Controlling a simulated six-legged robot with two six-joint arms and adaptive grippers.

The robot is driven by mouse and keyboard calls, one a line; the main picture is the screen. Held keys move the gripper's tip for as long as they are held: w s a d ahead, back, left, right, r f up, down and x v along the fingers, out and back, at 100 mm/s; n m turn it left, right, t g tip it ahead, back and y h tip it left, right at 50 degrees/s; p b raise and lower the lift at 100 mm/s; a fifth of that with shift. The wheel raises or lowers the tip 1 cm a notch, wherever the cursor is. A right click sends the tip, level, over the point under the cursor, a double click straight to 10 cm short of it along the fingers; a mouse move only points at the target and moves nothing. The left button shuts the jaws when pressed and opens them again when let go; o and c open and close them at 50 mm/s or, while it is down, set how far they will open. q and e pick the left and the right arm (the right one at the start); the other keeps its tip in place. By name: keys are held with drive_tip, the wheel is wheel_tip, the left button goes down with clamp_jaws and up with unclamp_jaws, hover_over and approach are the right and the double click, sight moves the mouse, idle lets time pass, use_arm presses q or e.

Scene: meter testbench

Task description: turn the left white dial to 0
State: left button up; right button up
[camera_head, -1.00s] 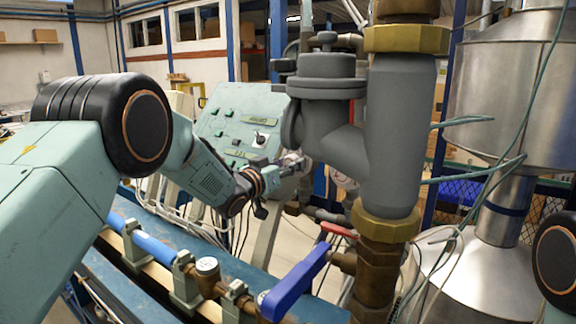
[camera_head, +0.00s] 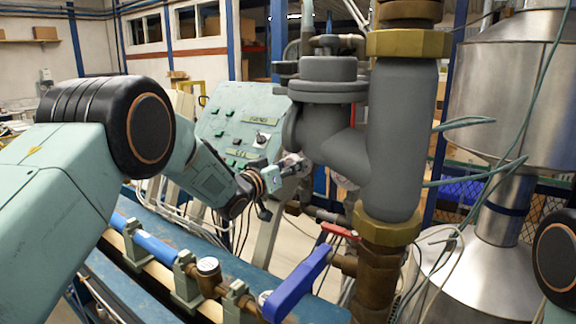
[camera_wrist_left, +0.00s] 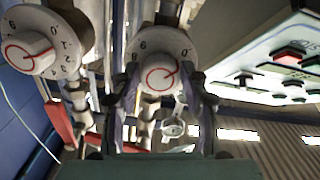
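The left white dial (camera_wrist_left: 180,45) is in the middle of the left wrist view, a white disc with dark digits and a red-ringed knob (camera_wrist_left: 160,76). A 0 shows at the disc's right side and a 9 at its upper left; the pointer's exact reading is unclear. My left gripper (camera_wrist_left: 165,100) has its fingers apart, one on each side of the knob; I cannot tell whether they touch it. In the head view my left gripper (camera_head: 287,168) is at the dial, which is mostly hidden there. My right gripper is out of view.
A second white dial (camera_wrist_left: 68,40) with a red-ringed knob is at the left of the wrist view. A green control panel (camera_head: 238,125) stands behind my left arm. A grey valve body (camera_head: 395,140) and blue-handled valve (camera_head: 297,284) are close by.

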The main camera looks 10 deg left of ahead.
use_arm(q)
drive_tip(key=shift+o, duration=1.4)
drive_tip(key=shift+s, duration=0.1)
drive_tip(key=v, duration=1.1)
drive_tip(key=shift+s+a, duration=0.2)
drive_tip(key=shift+s, duration=0.15)
drive_tip(key=shift+f, duration=0.15)
